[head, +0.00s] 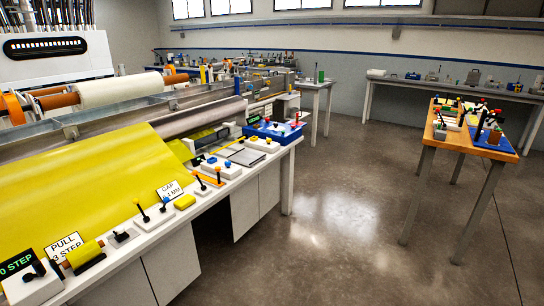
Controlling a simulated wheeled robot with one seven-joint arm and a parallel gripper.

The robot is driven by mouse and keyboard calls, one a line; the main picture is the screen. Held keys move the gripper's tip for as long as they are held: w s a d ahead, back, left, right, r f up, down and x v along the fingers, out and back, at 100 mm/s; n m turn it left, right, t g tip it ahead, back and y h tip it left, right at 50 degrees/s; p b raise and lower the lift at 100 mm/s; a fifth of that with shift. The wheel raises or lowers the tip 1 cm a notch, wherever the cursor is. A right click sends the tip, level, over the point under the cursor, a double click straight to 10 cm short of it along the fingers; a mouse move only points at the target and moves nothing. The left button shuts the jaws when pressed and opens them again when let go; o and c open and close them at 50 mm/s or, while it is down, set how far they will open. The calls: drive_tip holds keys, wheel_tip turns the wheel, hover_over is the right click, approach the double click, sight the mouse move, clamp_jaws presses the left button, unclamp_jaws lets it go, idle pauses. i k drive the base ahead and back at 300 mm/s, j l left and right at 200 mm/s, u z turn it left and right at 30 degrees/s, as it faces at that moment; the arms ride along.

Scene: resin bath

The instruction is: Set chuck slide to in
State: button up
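My gripper is not in view. I cannot tell which control is the chuck slide; no label naming it is readable. A long white control bench (215,194) runs along the machine and carries several small levers and knobs. Among them are black levers with orange tips (141,210), a lever with a blue tip (165,205), a yellow roller block (84,254) and a small grey block with a dark knob (122,236). At the machine's upper left, a cream roll (117,89) sits on an orange-brown shaft with an orange disc (12,108) near its end.
A yellow sheet (90,185) covers the machine's left front. Signs read "PULL 3 STEP" (65,245) and "GAP" (170,190). A blue tray (272,130) stands at the bench's far end. A wooden table (465,140) stands right. The floor (330,215) between is clear.

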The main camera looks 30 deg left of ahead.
sight(122, 236)
drive_tip(key=i+j+u, duration=0.1)
drive_tip(key=i+u, duration=0.65)
drive_tip(key=i+l+u, duration=0.15)
drive_tip(key=i+u, duration=0.25)
drive_tip(key=i+l+u, duration=0.2)
drive_tip(key=u, duration=0.15)
drive_tip(key=i+u, duration=0.3)
drive_tip(key=u, duration=0.15)
drive_tip(key=i+l+u, duration=0.1)
drive_tip(key=i+u, duration=0.3)
drive_tip(key=i+l+u, duration=0.2)
drive_tip(key=u, duration=0.25)
drive_tip(key=i+l+u, duration=0.25)
drive_tip(key=u, duration=0.15)
